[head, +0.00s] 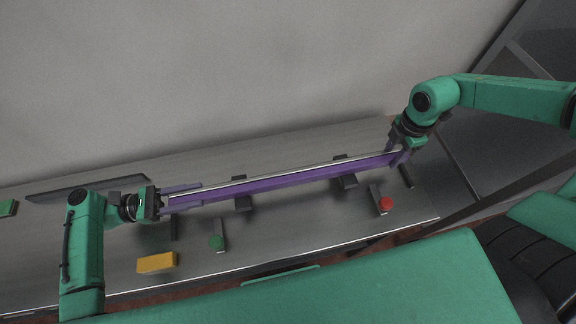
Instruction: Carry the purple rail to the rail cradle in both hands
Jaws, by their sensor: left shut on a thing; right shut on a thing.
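The purple rail (285,181) is a long straight bar, held slightly tilted across the picture, its right end higher. My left gripper (184,195) is shut on its left end. My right gripper (399,156) is shut on its right end. Dark blocks (242,203) and (345,182) show under and beside the rail; they may be parts of the rail cradle. I cannot tell whether the rail touches them, as it partly covers them.
The grey table (300,225) carries a yellow block (157,262), a green round piece (216,242) and a red round piece (386,203) near the front. A green item (8,208) sits at the far left.

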